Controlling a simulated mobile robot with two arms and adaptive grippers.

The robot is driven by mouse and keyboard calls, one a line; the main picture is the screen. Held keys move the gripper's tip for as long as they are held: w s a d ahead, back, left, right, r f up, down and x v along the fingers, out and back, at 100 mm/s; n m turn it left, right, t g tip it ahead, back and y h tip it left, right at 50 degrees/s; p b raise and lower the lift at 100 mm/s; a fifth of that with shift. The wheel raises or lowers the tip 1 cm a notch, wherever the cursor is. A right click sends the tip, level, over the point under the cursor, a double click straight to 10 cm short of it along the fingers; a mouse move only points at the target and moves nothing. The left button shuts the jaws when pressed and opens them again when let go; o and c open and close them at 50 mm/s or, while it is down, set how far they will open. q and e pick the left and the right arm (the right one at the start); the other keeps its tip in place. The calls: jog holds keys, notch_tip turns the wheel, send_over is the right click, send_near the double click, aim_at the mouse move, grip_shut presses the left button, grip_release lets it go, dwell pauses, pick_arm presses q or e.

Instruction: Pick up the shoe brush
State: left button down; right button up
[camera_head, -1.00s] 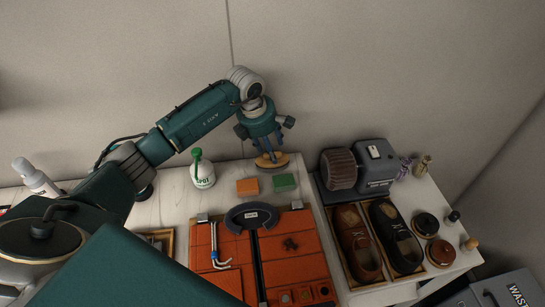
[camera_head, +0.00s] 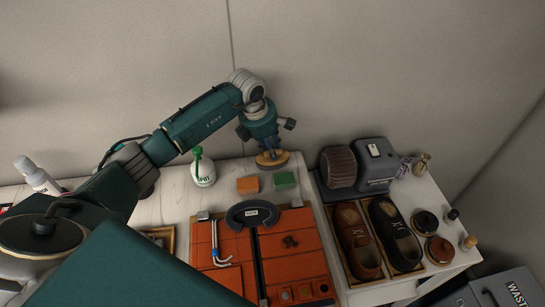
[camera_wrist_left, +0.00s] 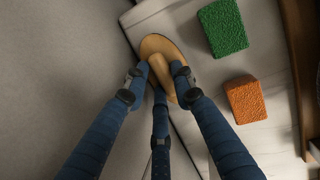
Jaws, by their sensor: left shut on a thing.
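The shoe brush (camera_head: 273,162) shows as a tan oval with a dark edge, on the back of the white worktop near the wall. In the left wrist view the brush (camera_wrist_left: 158,43) is seen from above, with a raised tan knob-like handle. My left gripper (camera_head: 268,149) is directly over it, pointing down. In the left wrist view its blue fingers (camera_wrist_left: 164,78) are shut around the handle. The brush's underside is hidden, so I cannot tell whether it still touches the worktop. My right gripper is not in view.
An orange sponge (camera_head: 248,185) and a green sponge (camera_head: 285,179) lie just in front. A green-capped white bottle (camera_head: 203,170) stands left. A grey polishing machine (camera_head: 372,165) is right, behind boxed shoes (camera_head: 395,238). An orange work mat (camera_head: 293,252) fills the middle.

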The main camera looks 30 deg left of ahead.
pick_arm(q)
jog(key=shift+r, duration=0.1)
jog(key=shift+w+r+b, duration=0.1)
jog(key=shift+r+b, duration=0.2)
jog(key=shift+r, duration=0.4)
notch_tip(320, 180, up, 18)
jog(key=b, duration=0.4)
jog(key=shift+r, duration=0.2)
